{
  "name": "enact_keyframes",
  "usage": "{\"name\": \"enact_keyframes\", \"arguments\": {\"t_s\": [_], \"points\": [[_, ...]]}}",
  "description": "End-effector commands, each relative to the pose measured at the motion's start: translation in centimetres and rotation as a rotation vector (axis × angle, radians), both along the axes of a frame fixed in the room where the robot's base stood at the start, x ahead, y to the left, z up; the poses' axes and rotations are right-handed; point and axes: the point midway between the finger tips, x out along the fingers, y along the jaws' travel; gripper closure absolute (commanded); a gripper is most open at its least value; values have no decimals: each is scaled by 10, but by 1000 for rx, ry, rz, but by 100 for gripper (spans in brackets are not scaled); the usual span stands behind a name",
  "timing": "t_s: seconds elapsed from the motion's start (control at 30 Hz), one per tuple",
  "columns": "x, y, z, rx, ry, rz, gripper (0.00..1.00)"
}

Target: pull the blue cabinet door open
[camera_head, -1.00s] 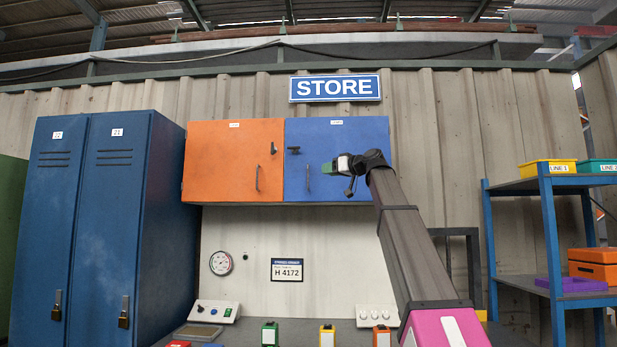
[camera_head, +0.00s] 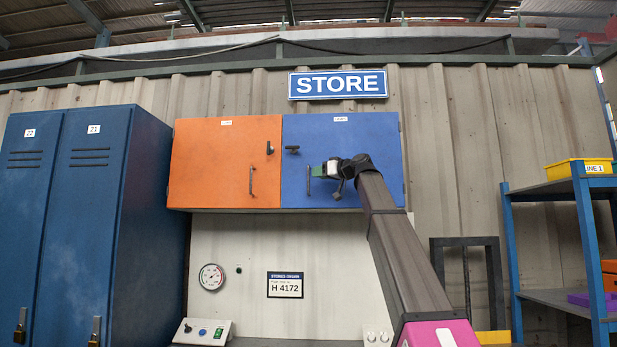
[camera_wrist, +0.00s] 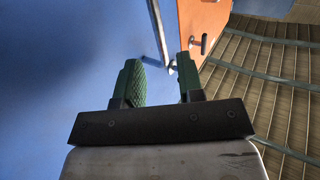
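The blue cabinet door (camera_head: 345,145) is on the right half of the wall cabinet under the STORE sign and looks shut. Its vertical bar handle (camera_head: 308,186) is near the lower left edge, with a dark latch knob (camera_head: 292,150) above. My gripper (camera_head: 313,171) reaches in from the right, its green fingers at the handle's upper part. In the wrist view, my gripper (camera_wrist: 160,70) is open, the blue door (camera_wrist: 60,60) fills the left, and a thin grey strip runs down towards the finger gap. I cannot tell whether the handle is between the fingers or touched.
The orange door (camera_head: 225,160) with its own handle (camera_head: 251,182) is directly left; it also shows in the wrist view (camera_wrist: 205,20). Blue lockers (camera_head: 90,220) stand at left, a shelf rack (camera_head: 512,265) at right. Below are a gauge (camera_head: 211,277) and control boxes (camera_head: 203,331).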

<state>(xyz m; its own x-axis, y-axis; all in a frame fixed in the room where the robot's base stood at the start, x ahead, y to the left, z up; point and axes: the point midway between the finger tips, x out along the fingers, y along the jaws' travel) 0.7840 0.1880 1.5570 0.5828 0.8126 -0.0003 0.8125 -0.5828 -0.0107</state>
Motion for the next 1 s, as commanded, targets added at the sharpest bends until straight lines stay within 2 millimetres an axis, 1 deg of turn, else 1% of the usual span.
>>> {"name": "enact_keyframes", "arguments": {"t_s": [0.03,0.1,0.3,0.5,0.77,0.8,0.87,0.9,1.0], "points": [[7,9,1,0,0,2,65],[14,19,1,0,0,1,65],[28,39,1,1,-1,1,65],[34,47,0,0,0,-1,65],[34,47,0,-1,-1,-1,65],[34,47,0,0,0,-1,78],[33,47,0,0,0,-1,97],[33,47,0,0,0,-1,100],[33,47,0,0,0,-1,100]]}}
